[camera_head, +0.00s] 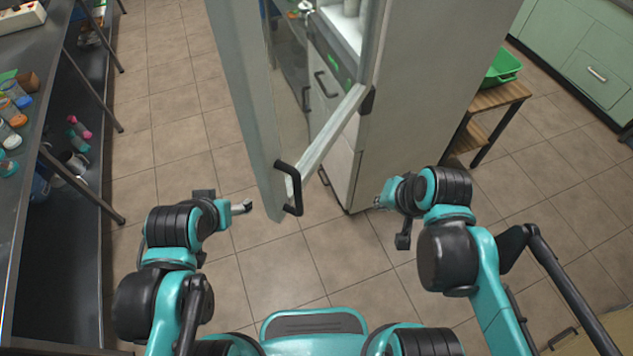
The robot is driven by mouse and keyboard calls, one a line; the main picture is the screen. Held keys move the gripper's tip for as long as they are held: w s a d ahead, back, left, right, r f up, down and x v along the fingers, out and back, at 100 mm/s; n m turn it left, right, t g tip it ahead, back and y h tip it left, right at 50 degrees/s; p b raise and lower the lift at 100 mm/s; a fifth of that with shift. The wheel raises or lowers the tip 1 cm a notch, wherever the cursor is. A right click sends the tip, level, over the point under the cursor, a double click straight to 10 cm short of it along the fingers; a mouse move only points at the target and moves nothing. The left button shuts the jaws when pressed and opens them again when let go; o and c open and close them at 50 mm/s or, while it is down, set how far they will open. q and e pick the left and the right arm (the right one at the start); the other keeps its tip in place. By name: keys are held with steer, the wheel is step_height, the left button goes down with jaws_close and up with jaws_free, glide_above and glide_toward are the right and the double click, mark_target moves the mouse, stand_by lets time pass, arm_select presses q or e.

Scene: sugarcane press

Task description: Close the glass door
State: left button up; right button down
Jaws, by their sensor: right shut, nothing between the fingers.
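The glass door (252,95) stands open, swung out toward me from the tall grey cabinet (430,90). It has a pale frame with a glass pane, and a black handle (291,188) near its lower front corner. My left gripper (246,207) is left of the door's lower edge, apart from the handle; its finger opening is too small to make out. My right gripper (380,202) is shut and empty, to the right of the handle, in front of the cabinet's lower side. Neither gripper appears to touch the door.
A dark metal table (35,60) with jars and bottles runs along the left. A wooden rack (490,105) with a green basket (503,67) stands right of the cabinet. Green cupboards (585,50) are at the far right. Tiled floor (190,130) between the table and door is clear.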

steer(key=a+r+m+g+y+p, duration=0.3)
steer(key=r+m+g+y+p, duration=0.35)
steer(key=r+m+p, duration=0.75)
steer(key=a+f+b, duration=0.2)
steer(key=a+f, duration=0.1)
steer(key=a, duration=0.2)
steer(key=a+f+n+t+y+b, duration=0.1)
steer(key=a+f, duration=0.2)
steer(key=a, duration=0.3)
steer(key=shift+a+f+b, duration=0.25)
steer(key=shift+b, duration=0.1)
